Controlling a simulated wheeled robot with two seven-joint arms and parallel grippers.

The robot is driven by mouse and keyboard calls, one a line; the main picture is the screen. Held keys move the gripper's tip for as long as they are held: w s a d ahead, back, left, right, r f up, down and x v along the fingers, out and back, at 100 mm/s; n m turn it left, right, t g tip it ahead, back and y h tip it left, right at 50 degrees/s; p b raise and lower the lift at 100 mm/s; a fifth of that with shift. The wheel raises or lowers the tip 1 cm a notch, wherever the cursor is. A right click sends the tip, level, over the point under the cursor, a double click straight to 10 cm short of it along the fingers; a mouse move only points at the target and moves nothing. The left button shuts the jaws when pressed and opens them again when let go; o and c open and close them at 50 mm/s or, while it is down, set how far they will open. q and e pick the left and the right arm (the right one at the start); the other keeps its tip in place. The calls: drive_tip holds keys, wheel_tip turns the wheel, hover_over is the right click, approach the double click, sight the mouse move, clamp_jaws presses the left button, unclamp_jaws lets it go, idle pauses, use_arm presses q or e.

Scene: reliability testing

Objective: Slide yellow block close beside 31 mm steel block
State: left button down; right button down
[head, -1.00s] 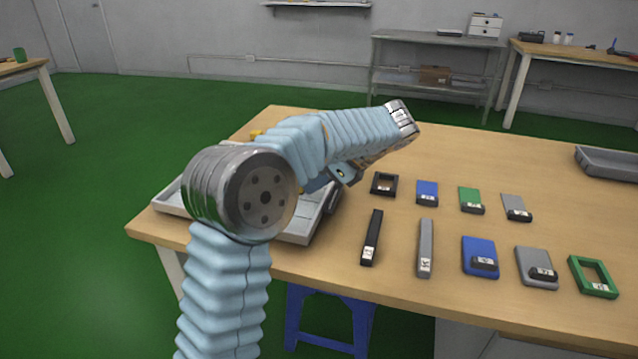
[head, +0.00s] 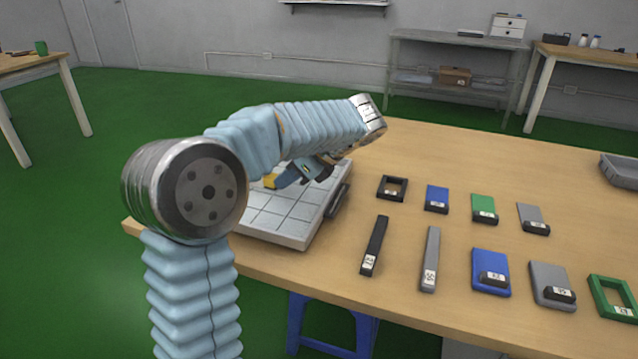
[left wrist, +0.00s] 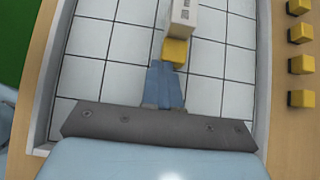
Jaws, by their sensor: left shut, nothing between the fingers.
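The yellow block (left wrist: 175,52) lies on the tiled floor of a shallow tray, just past my left fingertips in the left wrist view. In the head view a yellow piece (head: 270,181) shows by the fingertips. A pale grey block with a label (left wrist: 183,15), apparently the steel block, is directly beyond the yellow block; they look touching or nearly so. The label is too small to read. My left gripper (left wrist: 165,82) is shut and empty, its blue fingers low behind the yellow block; contact cannot be told. It also shows in the head view (head: 284,178). My right gripper is out of view.
The tray (head: 270,237) has raised rims and a dark handle on its right. Several yellow blocks (left wrist: 301,65) stand outside it on the table. Blue, green, grey and black labelled pieces (head: 491,272) lie to the right on the wooden table (head: 430,150).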

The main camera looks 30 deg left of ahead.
use_arm(q)
drive_tip(key=p+v, duration=0.1)
drive_tip(key=v, duration=1.2)
drive_tip(key=shift+d+r, duration=0.25)
drive_tip(key=shift+r, duration=0.05)
